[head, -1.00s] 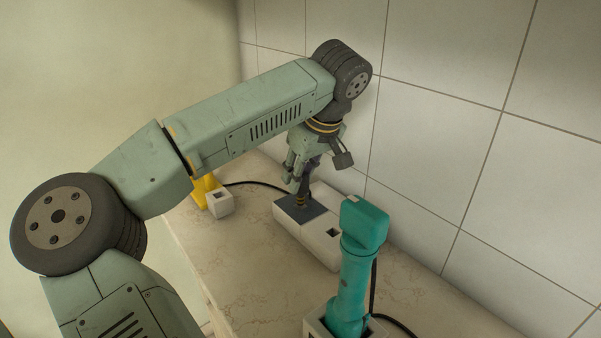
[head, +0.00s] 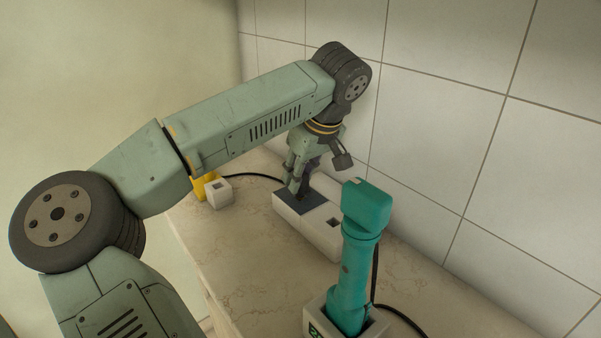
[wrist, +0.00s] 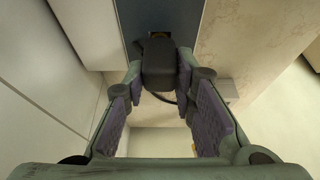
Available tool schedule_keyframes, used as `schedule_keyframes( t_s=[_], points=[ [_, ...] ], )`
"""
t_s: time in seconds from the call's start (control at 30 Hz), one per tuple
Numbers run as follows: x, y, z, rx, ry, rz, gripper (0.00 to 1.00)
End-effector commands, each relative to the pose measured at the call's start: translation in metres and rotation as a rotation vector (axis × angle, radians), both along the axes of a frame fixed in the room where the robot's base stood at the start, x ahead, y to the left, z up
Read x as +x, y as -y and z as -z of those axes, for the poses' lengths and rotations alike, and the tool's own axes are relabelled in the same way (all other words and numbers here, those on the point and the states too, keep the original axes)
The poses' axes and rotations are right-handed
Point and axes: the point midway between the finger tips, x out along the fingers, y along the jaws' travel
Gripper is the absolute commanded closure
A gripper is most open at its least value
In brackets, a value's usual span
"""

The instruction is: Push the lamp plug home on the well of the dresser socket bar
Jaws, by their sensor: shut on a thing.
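The white socket bar (head: 325,231) lies on the countertop by the tiled wall, with a dark blue-grey plate (head: 313,203) on its left part and a square opening further right. The plate also shows at the top of the wrist view (wrist: 185,18). My gripper (head: 296,186) points down just over the plate. It is shut on the dark lamp plug (wrist: 160,66), which sits between the fingertips in the wrist view. A small brownish part shows at the plug's far end, against the plate. The well is hidden under the plug; I cannot tell how deep the plug sits.
A teal upright appliance (head: 361,260) stands in a white holder in front of the bar's right end, with a black cable behind. A yellow thing (head: 203,186) and a white block (head: 219,191) are at the left. The marble counter (head: 255,255) is clear at front left.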

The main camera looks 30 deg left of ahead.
Motion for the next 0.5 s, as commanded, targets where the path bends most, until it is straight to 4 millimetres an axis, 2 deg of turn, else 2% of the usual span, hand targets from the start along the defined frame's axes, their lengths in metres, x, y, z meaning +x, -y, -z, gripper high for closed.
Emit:
schedule_keyframes(
  t_s=[0.37, 0.4, 0.5],
  points=[
    [-0.0002, -0.0002, 0.0102, 0.000, 0.000, -0.001, 1.00],
    [-0.0001, -0.0001, 0.0097, 0.000, 0.000, -0.001, 0.74],
    [-0.0001, -0.0001, 0.0094, 0.000, 0.000, -0.001, 0.68]
  ],
)
